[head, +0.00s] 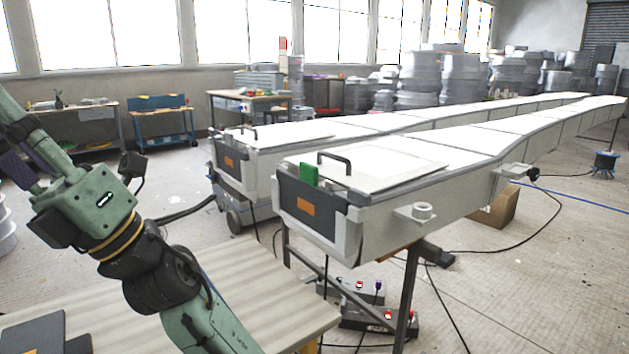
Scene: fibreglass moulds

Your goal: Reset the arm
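My green arm with dark joint rings crosses the left side of the head view, running from the upper left edge down to the bottom edge. It is bent, and part of it passes in front of a wooden-topped table (275,300). No gripper fingertips can be made out in this view, so I cannot see whether my gripper holds anything.
Two long white moulds (375,165) (290,135) stand on frames to the right of my arm. The nearer has a black handle (334,158) and green tab (309,174). Control boxes (375,315) and cables lie below. Workbenches (75,108) stand behind; floor at right is mostly open.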

